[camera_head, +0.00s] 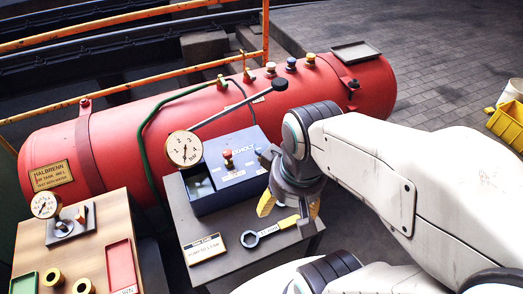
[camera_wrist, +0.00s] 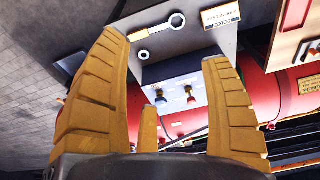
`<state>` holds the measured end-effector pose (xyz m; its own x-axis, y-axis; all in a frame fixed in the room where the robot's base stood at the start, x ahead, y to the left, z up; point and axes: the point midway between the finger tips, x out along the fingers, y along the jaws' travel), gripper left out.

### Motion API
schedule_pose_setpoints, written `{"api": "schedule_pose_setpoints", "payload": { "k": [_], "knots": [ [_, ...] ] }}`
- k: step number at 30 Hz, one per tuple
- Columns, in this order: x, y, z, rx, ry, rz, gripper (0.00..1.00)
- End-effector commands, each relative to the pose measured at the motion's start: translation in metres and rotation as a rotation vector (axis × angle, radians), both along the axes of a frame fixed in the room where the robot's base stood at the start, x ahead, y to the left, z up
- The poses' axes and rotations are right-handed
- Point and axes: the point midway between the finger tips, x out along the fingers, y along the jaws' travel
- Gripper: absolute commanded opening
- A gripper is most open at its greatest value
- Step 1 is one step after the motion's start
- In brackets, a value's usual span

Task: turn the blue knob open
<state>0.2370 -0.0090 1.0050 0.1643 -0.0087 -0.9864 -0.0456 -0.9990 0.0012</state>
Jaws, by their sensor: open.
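A blue knob (camera_wrist: 160,97) shows in the wrist view between my fingers, on the face of a blue box (camera_head: 208,202). A red knob (camera_wrist: 190,97) sits beside it; the red knob also shows in the head view (camera_head: 227,156). My gripper (camera_head: 289,210) is open and empty, with its yellow fingers pointing down at the right of the box, above the bench. In the wrist view its fingers (camera_wrist: 167,50) are wide apart, and neither touches the blue knob. A second blue-topped knob (camera_head: 291,64) stands on the red tank (camera_head: 350,98).
A wrench (camera_head: 252,239) lies on the bench (camera_head: 180,215) under my gripper. A gauge (camera_head: 184,149) and a long lever (camera_head: 230,107) stand behind the box. A wooden table (camera_head: 90,245) with trays is at the left. Yellow bins (camera_head: 507,122) stand far right on open floor.

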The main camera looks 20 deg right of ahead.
Motion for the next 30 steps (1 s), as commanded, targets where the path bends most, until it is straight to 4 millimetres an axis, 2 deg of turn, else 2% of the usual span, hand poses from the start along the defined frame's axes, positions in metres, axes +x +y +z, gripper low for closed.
{"api": "schedule_pose_setpoints", "payload": {
  "k": [1,5,11,17,23,30],
  "knots": [
    [-0.001,-0.002,-0.017,0.004,0.063,-0.012,0.73],
    [0.004,-0.008,-0.046,0.014,0.195,-0.040,0.73],
    [0.037,-0.019,-0.080,0.029,0.318,-0.078,0.73],
    [0.086,-0.035,-0.121,0.042,0.388,-0.111,0.73],
    [0.143,-0.054,-0.170,0.052,0.426,-0.158,0.73],
    [0.224,-0.080,-0.230,0.049,0.405,-0.335,0.73]
  ]
}}
